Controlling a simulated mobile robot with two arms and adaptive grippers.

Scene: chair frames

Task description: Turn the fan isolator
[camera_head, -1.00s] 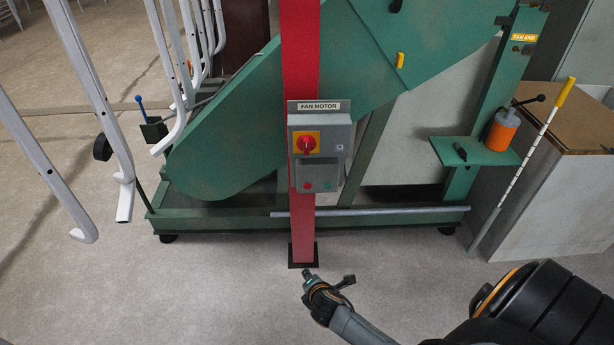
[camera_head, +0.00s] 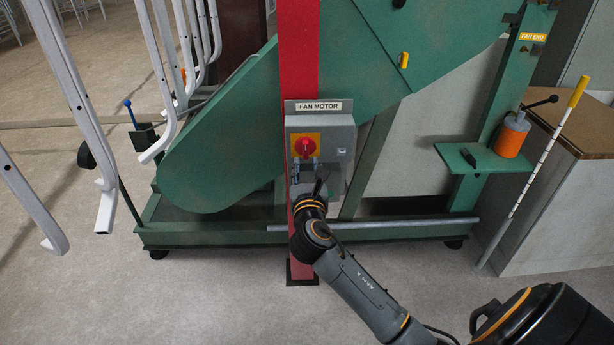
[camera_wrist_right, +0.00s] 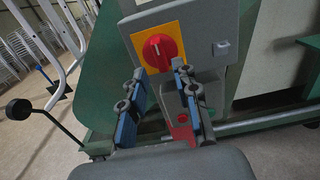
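The fan isolator is a red rotary knob (camera_head: 305,147) on a yellow plate, on the front of a grey box (camera_head: 340,140) labelled FAN MOTOR. In the right wrist view the knob (camera_wrist_right: 159,52) sits just beyond my fingertips. My right gripper (camera_head: 306,168) is in front of the box, just below the knob. In the right wrist view my right gripper (camera_wrist_right: 158,74) is open, one finger towards each side of the knob, with nothing held. I cannot tell whether the fingertips touch the knob. My left gripper is not in view.
The box is on a red post (camera_head: 298,60) before a green machine (camera_head: 215,155). A red button (camera_wrist_right: 182,118) is below the knob, between my fingers. White chair frames (camera_head: 100,90) hang at left. An orange canister (camera_head: 511,137) stands on a green shelf at right.

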